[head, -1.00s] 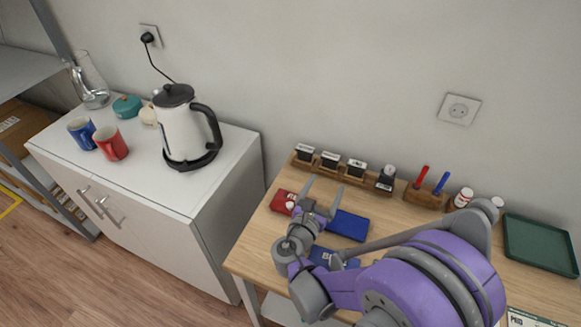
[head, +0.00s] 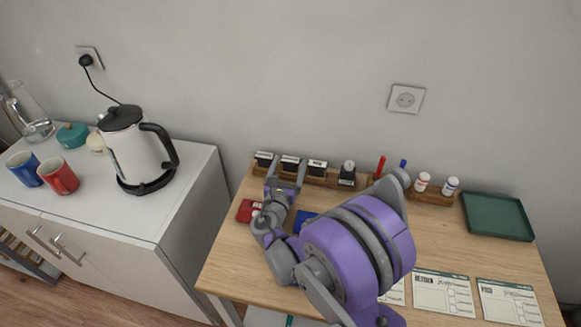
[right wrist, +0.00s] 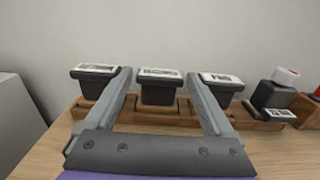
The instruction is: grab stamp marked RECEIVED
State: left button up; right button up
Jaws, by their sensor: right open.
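Several black stamps with white labels stand in a wooden rack (head: 333,181) at the back of the table. The labels are too small to read, so I cannot tell which says RECEIVED. My right gripper (head: 287,168) is open at the rack, around the second stamp from the left (head: 290,161). In the right wrist view that middle stamp (right wrist: 158,92) stands upright between the fingers, with gaps at both sides. The left stamp (right wrist: 96,84) and right stamp (right wrist: 220,88) stand just outside the fingers. My left gripper is not in view.
A black bottle-like item (head: 347,173) stands right of the stamps. Red and blue pens (head: 380,165), small white bottles (head: 422,181) and a green tray (head: 497,216) are farther right. Red and blue pads (head: 246,211) and paper forms (head: 442,291) lie in front.

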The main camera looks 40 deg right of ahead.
jog(key=shift+w+d, duration=0.25)
jog(key=shift+d, duration=0.1)
jog(key=c, duration=1.1)
jog(key=shift+r, duration=0.1)
jog(key=shift+c, duration=0.2)
